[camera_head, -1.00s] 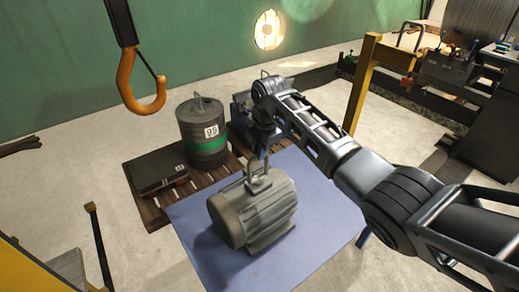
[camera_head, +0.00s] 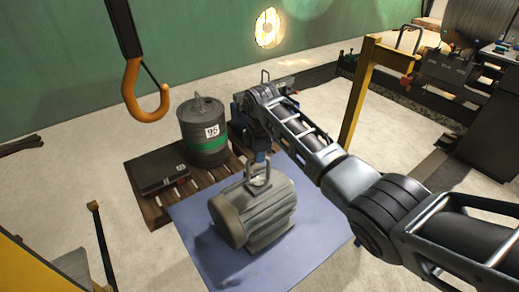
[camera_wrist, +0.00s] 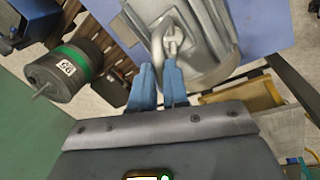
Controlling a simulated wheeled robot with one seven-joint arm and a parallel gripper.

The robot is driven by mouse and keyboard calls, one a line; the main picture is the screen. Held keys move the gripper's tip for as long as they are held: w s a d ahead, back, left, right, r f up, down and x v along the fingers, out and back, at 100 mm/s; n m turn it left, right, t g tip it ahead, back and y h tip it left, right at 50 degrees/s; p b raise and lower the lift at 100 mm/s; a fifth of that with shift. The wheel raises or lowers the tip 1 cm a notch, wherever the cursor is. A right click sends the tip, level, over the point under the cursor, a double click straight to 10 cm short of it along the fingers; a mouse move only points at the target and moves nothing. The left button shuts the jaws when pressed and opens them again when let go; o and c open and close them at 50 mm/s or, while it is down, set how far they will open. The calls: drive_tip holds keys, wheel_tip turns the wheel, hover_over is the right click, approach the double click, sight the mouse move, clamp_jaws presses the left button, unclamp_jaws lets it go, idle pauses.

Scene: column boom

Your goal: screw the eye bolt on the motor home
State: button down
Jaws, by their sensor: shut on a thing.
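The grey finned motor (camera_head: 256,215) lies on a blue mat or table top (camera_head: 205,256). The metal eye bolt (camera_head: 250,172) stands on top of the motor; its ring also shows in the wrist view (camera_wrist: 157,46). My gripper (camera_head: 262,157) is at the top of the ring. In the wrist view the two blue fingers of my gripper (camera_wrist: 160,68) are on either side of the ring, shut on it. The bolt's thread is hidden, so I cannot tell how deep it sits.
An orange hook (camera_head: 146,95) hangs at upper left, clear of the motor. A dark drum (camera_head: 203,130) with a green band and a flat black case (camera_head: 157,170) stand on a wooden pallet (camera_head: 152,212) behind. A yellow post (camera_head: 361,95) stands at right.

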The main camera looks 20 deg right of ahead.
drive_tip(key=m, duration=0.3)
drive_tip(key=shift+a+r+m+h+p, duration=0.1)
drive_tip(key=shift+a+m+h+p, duration=0.05)
drive_tip(key=shift+m+h+p, duration=0.2)
drive_tip(key=m, duration=0.3)
drive_tip(key=shift+w+a+m+g+h, duration=0.1)
drive_tip(key=shift+m+g+h, duration=0.15)
drive_tip(key=shift+m+g, duration=0.15)
drive_tip(key=m, duration=0.3)
drive_tip(key=shift+b, duration=0.3)
drive_tip(key=shift+w+a+m+g+h+b, duration=0.1)
drive_tip(key=shift+m+g+h+b, duration=0.25)
drive_tip(key=shift+m, duration=0.8)
drive_tip(key=shift+r, duration=0.1)
drive_tip(key=c, duration=1.4)
unclamp_jaws()
drive_tip(key=shift+o, duration=1.4)
